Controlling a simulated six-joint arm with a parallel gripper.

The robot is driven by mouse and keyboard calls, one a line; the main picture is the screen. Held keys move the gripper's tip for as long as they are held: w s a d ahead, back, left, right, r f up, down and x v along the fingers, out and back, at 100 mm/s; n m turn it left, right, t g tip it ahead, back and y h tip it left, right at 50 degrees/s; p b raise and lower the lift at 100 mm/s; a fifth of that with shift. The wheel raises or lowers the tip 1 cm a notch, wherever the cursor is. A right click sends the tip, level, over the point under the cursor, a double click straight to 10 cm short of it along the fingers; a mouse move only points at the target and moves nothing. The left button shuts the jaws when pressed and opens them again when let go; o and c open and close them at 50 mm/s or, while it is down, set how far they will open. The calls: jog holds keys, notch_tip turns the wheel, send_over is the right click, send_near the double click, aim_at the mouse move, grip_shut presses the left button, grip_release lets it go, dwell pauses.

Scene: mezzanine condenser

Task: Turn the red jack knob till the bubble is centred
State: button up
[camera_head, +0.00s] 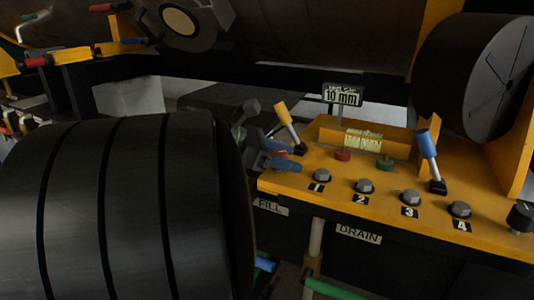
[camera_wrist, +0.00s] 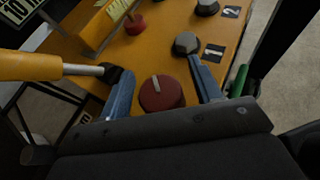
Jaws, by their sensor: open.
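A round red knob with a pale pointer line (camera_wrist: 162,97) stands at the panel's left end in the wrist view. My gripper (camera_wrist: 163,78) is open, with one blue finger on each side of this knob; I cannot tell whether either finger touches it. In the head view my gripper (camera_head: 284,157) is at the panel's left end and mostly hides that knob.
A yellow-handled lever (camera_head: 287,120) stands close beside my gripper, and a blue-handled lever (camera_head: 428,150) farther right. Numbered bolts, such as bolt 1 (camera_head: 322,175), line the yellow panel (camera_head: 300,187). A "10 mm" sign (camera_head: 342,96) stands behind.

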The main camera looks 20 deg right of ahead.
jog(key=c, duration=1)
jog(key=m+g+y, duration=0.1)
jog(key=m+g, duration=0.2)
jog(key=shift+s, duration=0.15)
jog(key=shift+s+a+m+g+y, duration=0.1)
jog(key=shift+m+g+y, duration=0.4)
jog(key=shift+m+g, duration=0.3)
jog(key=shift+s+a+m+g+y, duration=0.1)
jog(key=shift+m+g+y, duration=0.4)
jog(key=shift+m+g, duration=0.3)
jog(key=o, duration=1)
